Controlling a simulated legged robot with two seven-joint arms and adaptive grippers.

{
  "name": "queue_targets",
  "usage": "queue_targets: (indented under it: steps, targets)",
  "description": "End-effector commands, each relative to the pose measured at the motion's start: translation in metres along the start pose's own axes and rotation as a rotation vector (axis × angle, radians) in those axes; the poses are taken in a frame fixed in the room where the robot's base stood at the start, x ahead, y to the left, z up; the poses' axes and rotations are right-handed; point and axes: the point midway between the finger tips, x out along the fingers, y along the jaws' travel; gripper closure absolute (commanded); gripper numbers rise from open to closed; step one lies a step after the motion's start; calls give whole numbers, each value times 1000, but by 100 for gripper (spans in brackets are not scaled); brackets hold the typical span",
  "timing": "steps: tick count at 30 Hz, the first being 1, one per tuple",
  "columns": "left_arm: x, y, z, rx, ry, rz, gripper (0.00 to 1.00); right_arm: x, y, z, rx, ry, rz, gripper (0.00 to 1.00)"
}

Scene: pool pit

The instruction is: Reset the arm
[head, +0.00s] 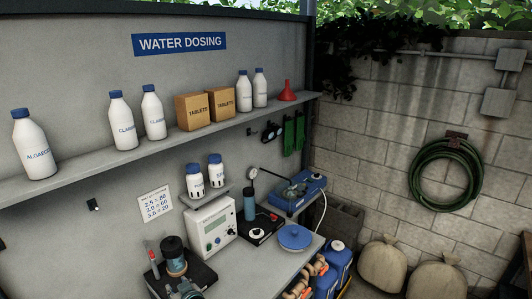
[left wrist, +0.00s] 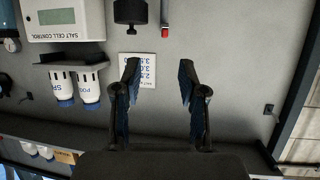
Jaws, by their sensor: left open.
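My left gripper (left wrist: 158,68) shows in the left wrist view, with its two dark, blue-padded fingers spread wide apart. Nothing is between the fingers. Past them are the grey wall panel and a small white number card (left wrist: 138,69), which appears upside down. The card also shows in the head view (head: 155,204), low on the panel below the shelf. I cannot clearly make out my left gripper in the head view. My right gripper is in neither view.
A long shelf (head: 215,132) holds white bottles, two tablet boxes (head: 194,110) and a red funnel (head: 287,92). Below are a control box (head: 209,229), small white bottles (head: 216,171) and a crowded counter (head: 254,268). A green hose (head: 446,175) hangs on the block wall.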

Motion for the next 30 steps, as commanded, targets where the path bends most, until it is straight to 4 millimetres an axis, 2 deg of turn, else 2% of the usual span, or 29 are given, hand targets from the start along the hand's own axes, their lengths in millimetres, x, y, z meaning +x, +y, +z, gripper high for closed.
queue_targets:
  steps: [5, 9, 14, 17, 22, 26, 30]
  targets:
    - [-8, -10, 7, -6, -7, 1, 58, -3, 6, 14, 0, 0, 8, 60]
    - [-13, -24, 34, 27, -51, 17, 58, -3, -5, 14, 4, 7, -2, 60]
    - [-6, -37, 69, 75, -119, 39, 58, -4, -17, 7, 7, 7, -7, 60]
    - [-7, -48, 97, 116, -172, 60, 58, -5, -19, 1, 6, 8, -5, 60]
    - [-25, -74, 154, 206, -279, 116, 58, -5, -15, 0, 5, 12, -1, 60]
    - [-53, -98, 205, 302, -382, 182, 58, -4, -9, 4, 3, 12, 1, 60]
    - [-91, -124, 258, 414, -503, 276, 58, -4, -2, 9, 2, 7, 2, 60]
